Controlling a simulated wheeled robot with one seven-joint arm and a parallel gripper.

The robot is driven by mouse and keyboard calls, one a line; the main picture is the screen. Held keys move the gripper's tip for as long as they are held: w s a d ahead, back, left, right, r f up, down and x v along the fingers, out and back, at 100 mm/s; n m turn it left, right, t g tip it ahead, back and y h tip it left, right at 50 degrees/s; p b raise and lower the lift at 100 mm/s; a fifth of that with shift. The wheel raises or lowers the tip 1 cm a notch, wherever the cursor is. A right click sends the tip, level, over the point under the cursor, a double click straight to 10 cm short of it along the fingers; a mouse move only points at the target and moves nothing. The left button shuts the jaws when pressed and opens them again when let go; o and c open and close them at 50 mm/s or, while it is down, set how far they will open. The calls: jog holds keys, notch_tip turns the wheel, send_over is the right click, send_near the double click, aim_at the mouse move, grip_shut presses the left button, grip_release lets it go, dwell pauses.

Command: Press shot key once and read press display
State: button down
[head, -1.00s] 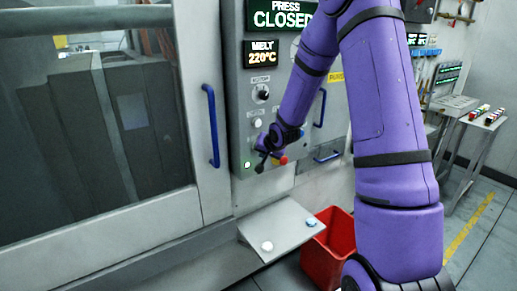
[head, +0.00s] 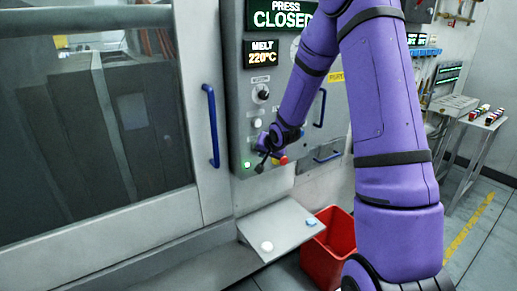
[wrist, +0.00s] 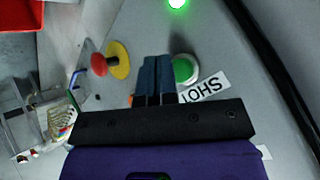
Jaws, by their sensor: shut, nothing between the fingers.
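The shot key is a round green button (wrist: 184,68) in a pale ring, with a SHOT label (wrist: 204,90) beside it in the wrist view. My gripper (wrist: 155,60) is shut and empty, its fingertips just left of the green button and overlapping the ring's edge in the picture. I cannot tell whether they touch it. In the head view my gripper (head: 263,160) is at the lower part of the grey control panel (head: 240,110), and the key is hidden there. The press display (head: 279,14) reads PRESS CLOSED in green.
A red mushroom button (wrist: 99,64) on yellow sits left of my fingers. A lit green lamp (head: 247,165) is on the panel. The melt display (head: 264,54) reads 220°C. Blue handles (head: 211,125) stick out nearby. A red bin (head: 330,248) stands below, beside a sloped metal shelf (head: 280,228).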

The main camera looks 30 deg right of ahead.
jog(key=shift+w, duration=0.15)
dwell(0.7)
jog(key=shift+w, duration=0.25)
jog(key=shift+w, duration=0.45)
dwell(0.8)
jog(key=shift+s, duration=0.9)
jog(key=shift+s, duration=2.5)
jog(key=shift+d, duration=0.1)
